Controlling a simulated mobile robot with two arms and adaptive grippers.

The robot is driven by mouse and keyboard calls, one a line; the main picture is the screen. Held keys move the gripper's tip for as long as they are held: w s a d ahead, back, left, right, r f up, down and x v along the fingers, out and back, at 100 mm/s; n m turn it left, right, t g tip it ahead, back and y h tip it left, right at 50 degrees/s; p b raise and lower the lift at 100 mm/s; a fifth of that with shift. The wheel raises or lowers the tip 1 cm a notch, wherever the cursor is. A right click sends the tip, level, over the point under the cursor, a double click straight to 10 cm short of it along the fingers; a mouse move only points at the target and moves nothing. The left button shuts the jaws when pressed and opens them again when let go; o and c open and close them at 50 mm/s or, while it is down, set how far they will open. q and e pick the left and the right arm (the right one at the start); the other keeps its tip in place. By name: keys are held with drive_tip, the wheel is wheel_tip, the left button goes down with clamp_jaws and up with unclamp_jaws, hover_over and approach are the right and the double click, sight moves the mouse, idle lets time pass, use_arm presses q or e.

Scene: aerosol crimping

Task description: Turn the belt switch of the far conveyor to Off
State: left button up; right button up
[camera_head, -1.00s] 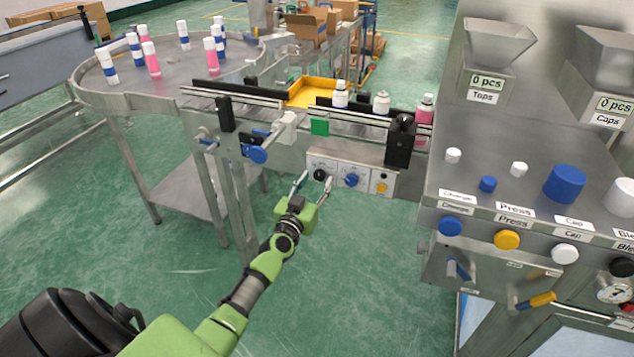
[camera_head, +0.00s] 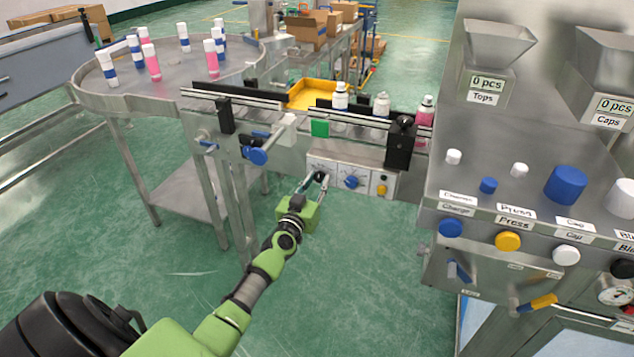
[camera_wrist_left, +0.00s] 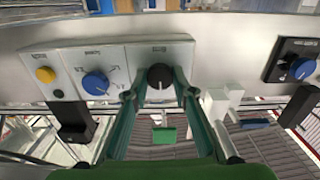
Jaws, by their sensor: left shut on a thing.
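A control panel (camera_head: 337,192) on the front of the far conveyor (camera_head: 290,157) carries a black knob (camera_wrist_left: 160,76), a blue knob (camera_head: 351,182) and a yellow button (camera_head: 382,189). Their labels are too small to read. My left gripper (camera_head: 318,180) is shut on the black knob, the leftmost control in the head view. In the left wrist view the two green fingers (camera_wrist_left: 159,88) sit on either side of the knob, and its face shows between their tips. My right gripper is not in view.
Several bottles stand on the round table (camera_head: 165,92) and on the belt. The crimping machine (camera_head: 490,260) stands at the right. Green floor in front is clear.

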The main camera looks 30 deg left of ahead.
use_arm(q)
drive_tip(key=n, duration=0.5)
drive_tip(key=shift+n+b, duration=0.35)
drive_tip(key=shift+n, duration=2.05)
drive_tip(key=o, duration=1.1)
drive_tip(key=v, duration=1.2)
drive_tip(key=shift+f, duration=0.1)
